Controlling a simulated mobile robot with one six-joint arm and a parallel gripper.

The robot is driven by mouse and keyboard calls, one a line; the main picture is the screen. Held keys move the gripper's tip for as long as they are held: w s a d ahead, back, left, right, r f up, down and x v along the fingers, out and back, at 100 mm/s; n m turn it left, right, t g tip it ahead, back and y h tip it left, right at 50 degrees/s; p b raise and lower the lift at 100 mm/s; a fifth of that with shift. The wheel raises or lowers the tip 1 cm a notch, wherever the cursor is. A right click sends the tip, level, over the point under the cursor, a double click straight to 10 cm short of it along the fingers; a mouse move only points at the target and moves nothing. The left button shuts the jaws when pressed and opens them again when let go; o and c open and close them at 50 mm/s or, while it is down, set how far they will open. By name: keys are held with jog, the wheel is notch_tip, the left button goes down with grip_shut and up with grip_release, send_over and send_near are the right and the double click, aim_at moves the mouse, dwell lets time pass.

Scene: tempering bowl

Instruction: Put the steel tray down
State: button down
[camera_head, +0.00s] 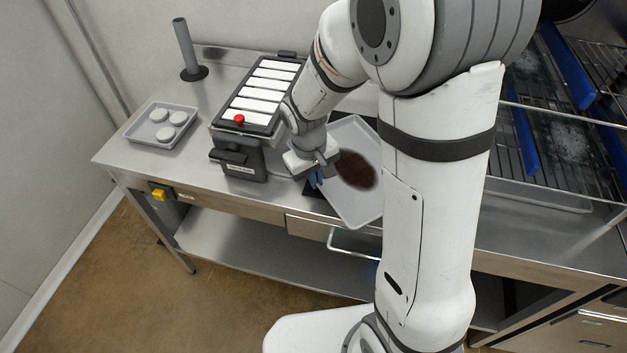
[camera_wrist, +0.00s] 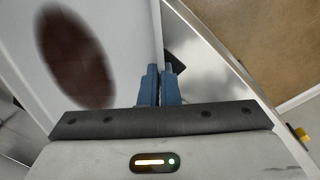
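The steel tray (camera_head: 354,207) is pale grey with a dark brown round patch on it. It is over the bench's front part, partly hidden by my arm. My gripper (camera_head: 315,181) is at the tray's left rim in the head view. In the wrist view the two blue fingers (camera_wrist: 159,84) are close together, with the tray's rim (camera_wrist: 157,35) running between them. The brown patch (camera_wrist: 75,55) shows to the left of the fingers. I cannot tell whether the tray touches the surface under it.
A black machine with white bars (camera_head: 262,92) and a red knob stands left of my gripper. A grey post (camera_head: 186,48) stands behind. A dark mat (camera_head: 313,191) shows beside the tray. Wire racks (camera_head: 585,90) are at right.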

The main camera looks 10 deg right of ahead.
jog(key=shift+w+d, duration=0.1)
jog(key=shift+w, duration=0.1)
jog(key=shift+f, duration=1.7)
jog(key=shift+f, duration=0.2)
jog(key=c, duration=1.7)
grip_release()
jog(key=shift+r, duration=0.15)
